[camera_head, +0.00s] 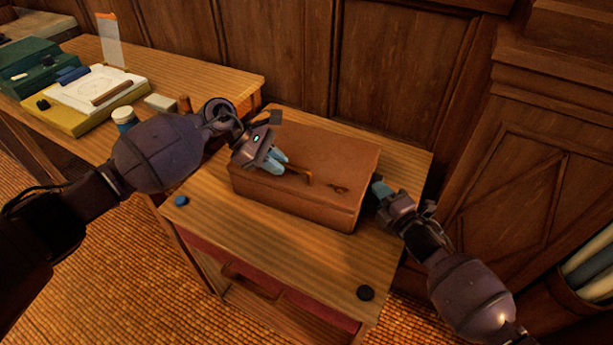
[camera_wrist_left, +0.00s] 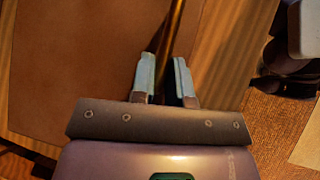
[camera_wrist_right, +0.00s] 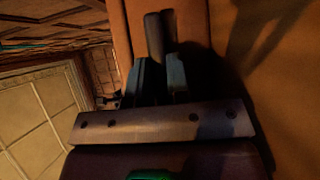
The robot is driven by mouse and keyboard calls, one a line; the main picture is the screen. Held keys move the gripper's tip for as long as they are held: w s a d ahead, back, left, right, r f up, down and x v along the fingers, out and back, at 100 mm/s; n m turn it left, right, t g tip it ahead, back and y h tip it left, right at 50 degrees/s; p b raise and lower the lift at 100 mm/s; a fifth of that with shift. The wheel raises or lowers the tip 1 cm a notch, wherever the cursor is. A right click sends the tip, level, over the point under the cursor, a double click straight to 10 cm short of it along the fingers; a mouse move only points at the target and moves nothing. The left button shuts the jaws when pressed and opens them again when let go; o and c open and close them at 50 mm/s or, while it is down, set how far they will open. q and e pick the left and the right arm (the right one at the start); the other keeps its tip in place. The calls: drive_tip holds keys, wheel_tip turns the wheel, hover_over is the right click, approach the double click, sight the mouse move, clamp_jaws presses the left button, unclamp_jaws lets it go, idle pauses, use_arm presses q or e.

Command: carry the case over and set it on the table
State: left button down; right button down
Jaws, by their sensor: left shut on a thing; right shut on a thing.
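The brown case (camera_head: 325,150) lies flat over the small wooden table (camera_head: 230,235), with its lid shut; whether its underside touches the top I cannot tell. My left gripper (camera_head: 280,162) reaches over the case from the left, and its fingers are shut on a thin brass-coloured bar (camera_wrist_left: 172,35), which looks like part of the case's handle. My right gripper (camera_head: 379,190) is at the case's right end. In the right wrist view its fingers are shut on a dark grip (camera_wrist_right: 154,38) against the case's brown side (camera_wrist_right: 190,25). The fingers hide part of each grip.
A longer table (camera_head: 190,80) at the left holds a yellow board (camera_head: 90,120), a green box (camera_head: 30,65) and a white-lidded jar (camera_head: 124,118). Wood panelling (camera_head: 270,50) stands behind.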

use_arm(q)
drive_tip(key=shift+r, duration=0.2)
use_arm(e)
drive_tip(key=shift+r, duration=0.2)
idle(0.4)
